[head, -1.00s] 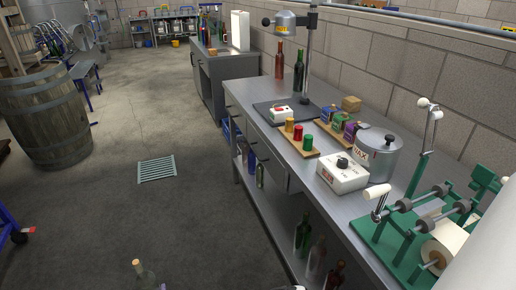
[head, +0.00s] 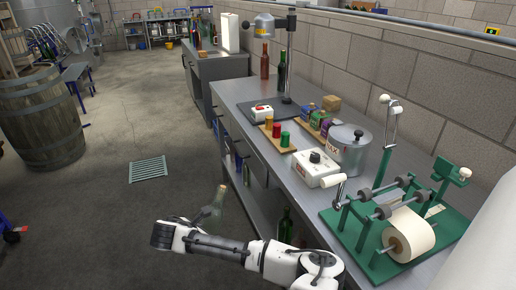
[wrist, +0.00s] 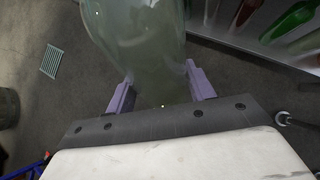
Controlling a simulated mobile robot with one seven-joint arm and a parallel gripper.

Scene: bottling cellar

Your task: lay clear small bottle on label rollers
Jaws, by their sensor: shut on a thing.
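My gripper is mostly hidden in the head view. The label rollers (head: 385,200) are grey wheels on rods in a green frame at the right end of the bench. Nothing lies on them. My gripper is left of them, off the bench front.
A white label roll (head: 410,234) sits in front of the rollers, and a crank with a white handle (head: 333,188) at their left. A white control box (head: 316,168) and a steel wax pot (head: 349,150) stand beside the labeller. Bottles stand on the shelf below.

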